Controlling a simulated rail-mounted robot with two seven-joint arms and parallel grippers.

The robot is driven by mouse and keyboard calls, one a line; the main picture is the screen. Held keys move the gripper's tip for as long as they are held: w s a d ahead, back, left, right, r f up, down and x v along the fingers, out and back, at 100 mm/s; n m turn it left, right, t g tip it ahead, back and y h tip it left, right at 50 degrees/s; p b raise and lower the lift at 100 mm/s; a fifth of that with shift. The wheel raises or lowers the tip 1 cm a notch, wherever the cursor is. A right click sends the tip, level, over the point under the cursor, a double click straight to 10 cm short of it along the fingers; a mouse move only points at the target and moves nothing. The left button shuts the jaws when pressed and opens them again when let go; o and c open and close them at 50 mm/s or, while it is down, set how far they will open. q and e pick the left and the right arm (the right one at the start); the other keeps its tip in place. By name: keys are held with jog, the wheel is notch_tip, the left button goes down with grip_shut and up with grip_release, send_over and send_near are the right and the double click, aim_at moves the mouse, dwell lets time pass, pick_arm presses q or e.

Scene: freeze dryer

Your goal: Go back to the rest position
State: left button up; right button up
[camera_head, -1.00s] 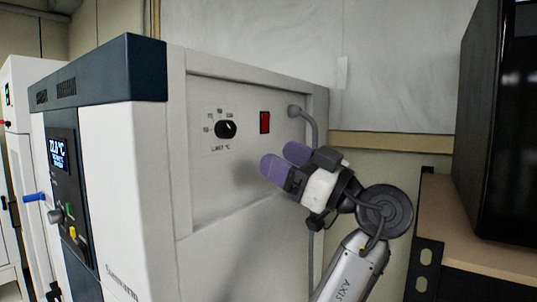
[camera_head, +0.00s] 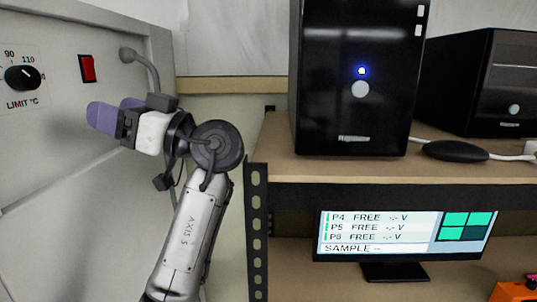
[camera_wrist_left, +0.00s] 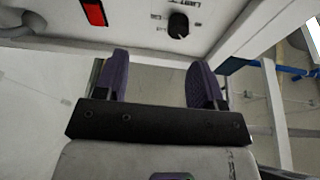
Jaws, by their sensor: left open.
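My left gripper (camera_head: 115,115) is raised in front of the side panel of the freeze dryer (camera_head: 60,165) in the head view. Its two purple fingers are apart with nothing between them. In the left wrist view the open fingers (camera_wrist_left: 158,78) point toward the panel, which carries a red switch (camera_wrist_left: 93,12) and a black knob (camera_wrist_left: 178,25). The red switch (camera_head: 87,68) and the knob (camera_head: 22,77), marked LIMIT °C, also show in the head view. I cannot tell the exact gap between fingertips and panel. My right gripper is not in view.
A shelf (camera_head: 275,150) with a black perforated upright (camera_head: 257,230) stands right of my left arm. A monitor (camera_head: 405,235) stands below, near an orange object (camera_head: 515,291).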

pick_arm(q)
jog(key=s+d+f+m+t+h, duration=0.2)
jog(key=f+m+t+h, duration=0.2)
jog(key=f+m+h, duration=0.5)
jog(key=s+d+f+m+t+h, duration=0.1)
jog(key=s+f+m+t+h, duration=0.35)
jog(key=f, duration=0.85)
jog(key=s+d+f+m+t+h, duration=0.15)
jog(key=f+m+t+h, duration=0.35)
jog(key=f+h, duration=0.5)
jog(key=s+a+f+g+y, duration=0.15)
jog(key=s+f, duration=0.25)
jog(key=f, duration=0.4)
jog(key=s+f+g+h, duration=0.1)
jog(key=s+f+g, duration=0.25)
jog(key=f, duration=0.35)
jog(key=s+f+g+y, duration=0.1)
jog(key=s+f, duration=0.3)
jog(key=f, duration=0.4)
jog(key=s+a+f+g, duration=0.1)
jog(key=s+f+g, duration=0.4)
jog(key=s+f, duration=0.95)
notch_tip(320, 180, up, 26)
jog(key=s+p, duration=0.2)
jog(key=p, duration=2.3)
jog(key=shift+s, duration=0.2)
